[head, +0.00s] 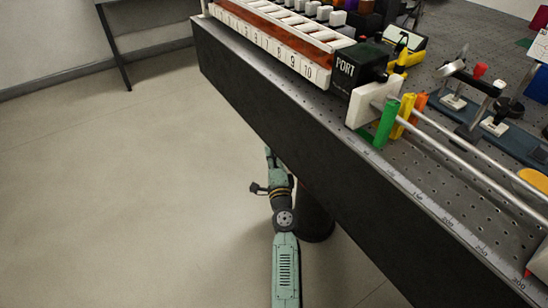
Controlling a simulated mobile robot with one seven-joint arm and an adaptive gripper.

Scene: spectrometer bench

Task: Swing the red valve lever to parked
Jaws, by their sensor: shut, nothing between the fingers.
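A small red knob (480,71) shows among metal fittings on the right part of the bench top. I cannot tell whether it belongs to the red valve lever, and no lever marked as such is clear. Another small red piece (528,273) shows at the lower right edge, mostly cut off. My gripper (268,154) is at the far end of my green arm, low beside the bench's front face, well away from both red parts. It looks shut and empty, though its fingers are very small here.
The dark bench (300,115) runs diagonally, its perforated top crowded. A numbered rack (265,40), a black PORT box (359,66), and green, yellow and orange tabs (387,122) on metal rails stand near its front edge. A dark cylinder (315,215) stands beside my arm. Floor at left is clear.

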